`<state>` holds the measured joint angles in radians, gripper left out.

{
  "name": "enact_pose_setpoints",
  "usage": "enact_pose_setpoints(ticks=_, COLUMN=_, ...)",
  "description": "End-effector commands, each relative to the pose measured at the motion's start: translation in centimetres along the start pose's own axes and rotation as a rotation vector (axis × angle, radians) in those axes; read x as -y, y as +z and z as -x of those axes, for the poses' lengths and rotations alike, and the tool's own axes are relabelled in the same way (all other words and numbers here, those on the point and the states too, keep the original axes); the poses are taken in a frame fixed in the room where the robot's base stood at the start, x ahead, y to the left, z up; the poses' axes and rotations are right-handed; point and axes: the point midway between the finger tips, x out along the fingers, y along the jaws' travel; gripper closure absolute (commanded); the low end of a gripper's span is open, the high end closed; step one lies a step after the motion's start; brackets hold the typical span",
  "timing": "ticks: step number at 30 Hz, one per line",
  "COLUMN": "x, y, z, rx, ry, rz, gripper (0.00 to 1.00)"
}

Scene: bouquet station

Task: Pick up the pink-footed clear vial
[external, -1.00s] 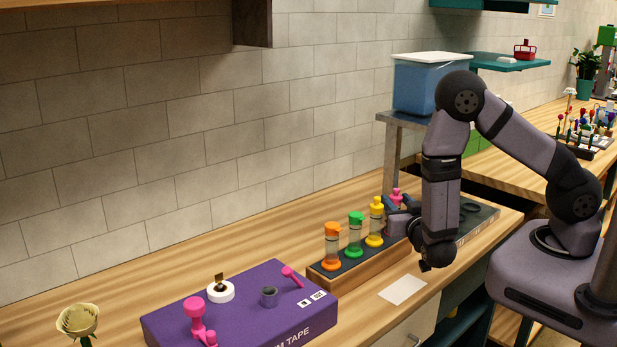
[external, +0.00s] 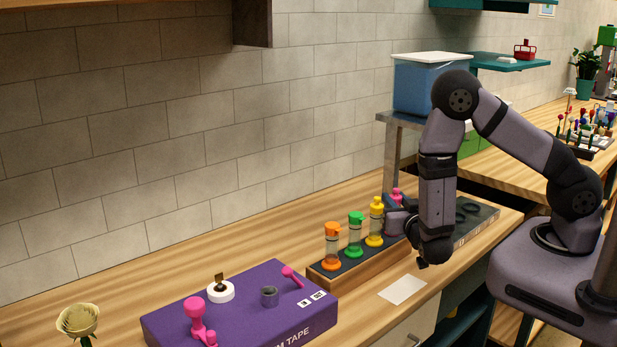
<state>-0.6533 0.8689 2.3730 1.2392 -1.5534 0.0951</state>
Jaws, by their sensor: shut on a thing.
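The pink-footed clear vial (external: 396,195) stands at the right end of the row, beside the yellow vial. Its pink top shows above my gripper, and a bit of pink shows low down; most of its clear body is hidden behind the fingers. My gripper (external: 394,205) reaches in from the right and is shut on this vial. The vial looks upright, and I cannot tell whether its foot touches the rack. The wooden rack (external: 355,277) with a dark top also holds an orange vial (external: 332,247), a green vial (external: 355,235) and a yellow vial (external: 375,222).
A purple box (external: 240,310) with pink pieces and a white roll on top lies left of the rack. A white card (external: 402,289) lies in front. A metal stand (external: 391,160) with a blue tub (external: 424,85) rises behind my gripper. A dark flat box (external: 478,219) lies right.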

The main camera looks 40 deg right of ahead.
Motion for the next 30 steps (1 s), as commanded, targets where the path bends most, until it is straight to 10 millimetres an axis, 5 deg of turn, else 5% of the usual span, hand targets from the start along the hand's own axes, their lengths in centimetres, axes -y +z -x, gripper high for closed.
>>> enact_pose_setpoints(ticks=14, x=0.1, y=-2.0, z=0.1, rx=-0.003, ry=0.0, rz=-0.003, gripper=1.0)
enact_pose_setpoints(ticks=30, x=0.1, y=-8.3, z=0.4, rx=-0.004, ry=-0.001, rz=-0.006, gripper=1.0)
